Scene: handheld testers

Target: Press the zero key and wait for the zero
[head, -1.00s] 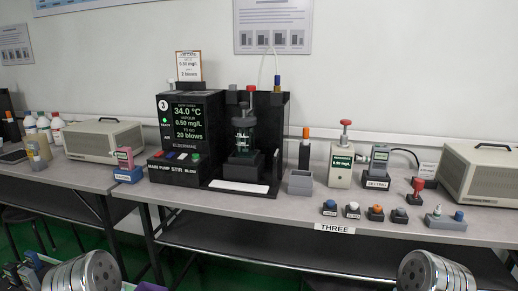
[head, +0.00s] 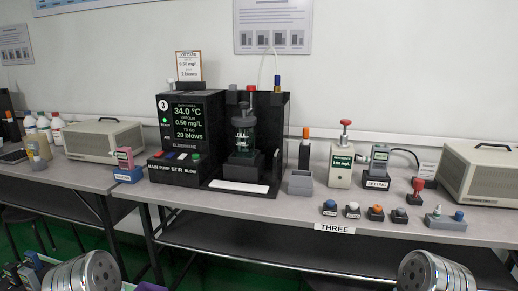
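No key that I can read as a zero key shows at this size. A grey handheld tester (head: 379,157) stands upright on a dark base labelled SETTING (head: 375,182). A cream box (head: 341,168) with a green-lit display and a red-topped knob stands left of it. The black machine (head: 200,115) reads 34.0 °C, 0.50 mg/L and 20 blows. Neither gripper shows; only round metal parts of my arms are at the bottom edge.
Several small capped blocks, one blue-topped (head: 329,208), line the front of the table (head: 270,208) near the THREE label (head: 335,228). Beige boxes (head: 105,140) stand at both sides.

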